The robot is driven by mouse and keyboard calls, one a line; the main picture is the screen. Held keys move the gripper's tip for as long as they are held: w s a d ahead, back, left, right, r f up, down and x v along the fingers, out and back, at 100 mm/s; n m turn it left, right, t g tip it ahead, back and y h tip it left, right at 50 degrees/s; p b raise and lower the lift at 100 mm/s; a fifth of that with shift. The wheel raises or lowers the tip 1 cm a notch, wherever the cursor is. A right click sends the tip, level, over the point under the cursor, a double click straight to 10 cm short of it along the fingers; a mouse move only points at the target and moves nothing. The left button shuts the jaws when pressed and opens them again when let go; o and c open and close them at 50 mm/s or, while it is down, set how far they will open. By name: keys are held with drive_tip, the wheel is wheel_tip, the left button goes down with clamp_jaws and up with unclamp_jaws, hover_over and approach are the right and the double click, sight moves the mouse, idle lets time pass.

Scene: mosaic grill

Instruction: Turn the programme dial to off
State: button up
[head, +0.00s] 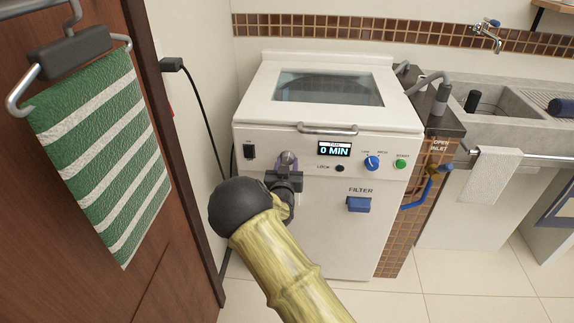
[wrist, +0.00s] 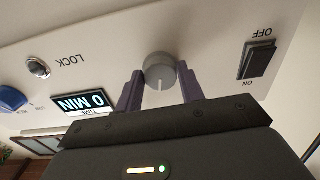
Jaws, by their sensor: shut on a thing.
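The machine (head: 330,235) is a white top-loading box with a control panel on its front. The programme dial (wrist: 160,70) is a round grey knob with a white pointer line; in the wrist view the line points down toward my gripper's body. My gripper (wrist: 160,84) has its two purple fingers on either side of the dial, shut on it. In the head view my gripper (head: 288,163) is at the panel, left of the display, and mostly covers the dial. I cannot read any markings around the dial.
A black rocker switch (head: 249,151) is left of the dial. The display (head: 335,149) reads 0 MIN. A LOCK button (head: 340,168), a blue knob (head: 372,163) and a green button (head: 400,164) are to the right. A blue filter handle (head: 358,204) is below. A handle bar (head: 328,129) is above.

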drive_tip(key=n, duration=0.4)
drive_tip(key=shift+p, duration=0.3)
drive_tip(key=shift+c, duration=0.2)
drive_tip(key=n, duration=0.5)
drive_tip(key=shift+p, duration=0.35)
drive_tip(key=n, duration=0.4)
drive_tip(key=shift+n, duration=0.3)
drive_tip(key=shift+n+p, duration=0.3)
drive_tip(key=shift+n, duration=1.7)
drive_tip(key=shift+o, duration=0.2)
drive_tip(key=o, duration=1)
drive_tip(key=shift+c, duration=0.2)
drive_tip(key=shift+d+r, duration=0.1)
drive_tip(key=s+p, duration=0.1)
drive_tip(key=s, duration=1.6)
drive_tip(key=shift+s+a, duration=0.25)
drive_tip(key=shift+a, duration=0.1)
